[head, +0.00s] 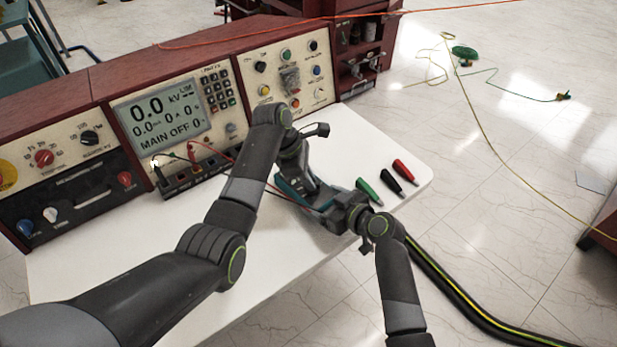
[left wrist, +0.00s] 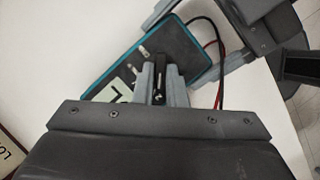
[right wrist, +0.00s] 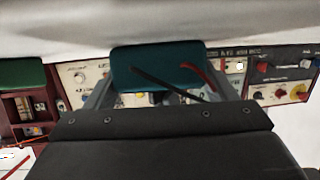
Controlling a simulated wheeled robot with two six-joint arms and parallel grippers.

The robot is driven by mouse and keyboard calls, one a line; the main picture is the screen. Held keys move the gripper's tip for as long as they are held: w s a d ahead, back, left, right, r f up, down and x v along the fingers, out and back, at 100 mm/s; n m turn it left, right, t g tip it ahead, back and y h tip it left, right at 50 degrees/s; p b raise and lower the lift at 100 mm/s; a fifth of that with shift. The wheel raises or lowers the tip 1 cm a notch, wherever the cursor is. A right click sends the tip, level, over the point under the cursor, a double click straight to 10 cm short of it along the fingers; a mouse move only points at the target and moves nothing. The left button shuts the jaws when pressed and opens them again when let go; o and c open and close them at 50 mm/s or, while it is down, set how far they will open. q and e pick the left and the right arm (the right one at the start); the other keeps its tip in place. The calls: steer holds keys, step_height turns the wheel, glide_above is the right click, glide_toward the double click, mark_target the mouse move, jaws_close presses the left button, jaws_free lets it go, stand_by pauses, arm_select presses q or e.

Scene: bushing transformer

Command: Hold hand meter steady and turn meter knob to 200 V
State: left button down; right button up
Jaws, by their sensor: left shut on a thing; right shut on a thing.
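The hand meter has a dark face and teal edges; it shows at the table's front in the head view (head: 284,187), partly hidden by my arms. In the left wrist view, the hand meter (left wrist: 178,50) lies tilted across the picture with a bit of its pale display showing. My left gripper (left wrist: 160,75) is shut on the dark meter knob (left wrist: 160,68). The knob's setting cannot be read. My right gripper (head: 335,213) is shut on the meter's lead end. In the right wrist view, the meter's teal end (right wrist: 165,70) sits between the fingers.
A red-brown console with a lit display (head: 163,113) stands along the back of the white table (head: 110,262). Green, black and red probes (head: 390,180) lie right of the meter. Black and red leads (left wrist: 212,45) run from the meter's end. A thick cable (head: 460,297) crosses the floor.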

arm_select(q)
steer(key=shift+w+m, duration=0.1)
steer(key=shift+m, duration=0.2)
steer(key=m, duration=0.1)
steer(key=m+g, duration=0.1)
steer(key=m, duration=0.1)
steer(key=shift+w+m+g+y, duration=0.15)
steer(key=shift+m+g+y, duration=0.15)
steer(key=shift+w+d+m+g+y, duration=0.1)
steer(key=shift+m+g+y, duration=0.2)
steer(key=shift+m, duration=0.8)
steer(key=shift+w+m+g+y, duration=0.1)
steer(key=shift+m+g+y, duration=0.15)
steer(key=shift+m, duration=0.85)
steer(key=c, duration=1.5)
jaws_free()
steer(key=shift+s, duration=0.1)
steer(key=shift+o, duration=0.2)
steer(key=v, duration=1.2)
